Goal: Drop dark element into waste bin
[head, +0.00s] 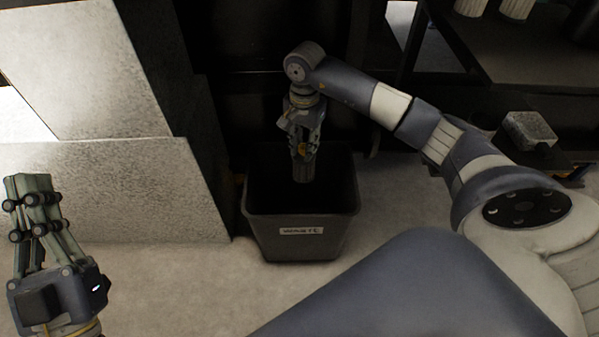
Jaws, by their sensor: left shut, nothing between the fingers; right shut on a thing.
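The waste bin (300,245) is a dark, open-topped tub with a light label reading "WASTE" on its front. It stands upright on the floor near the middle of the head view. My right gripper (303,178) points straight down, with its fingertips over the bin's opening. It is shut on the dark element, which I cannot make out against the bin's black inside. My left gripper (30,182) is at the lower left, pointing up, shut and empty, well apart from the bin.
A large pale grey block (120,195) stands left of the bin. Dark panels rise behind it. At the right, a light grey box (529,130) sits on a dark surface, and white cylinders (515,8) stand at the top right. Pale floor (200,285) is clear before the bin.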

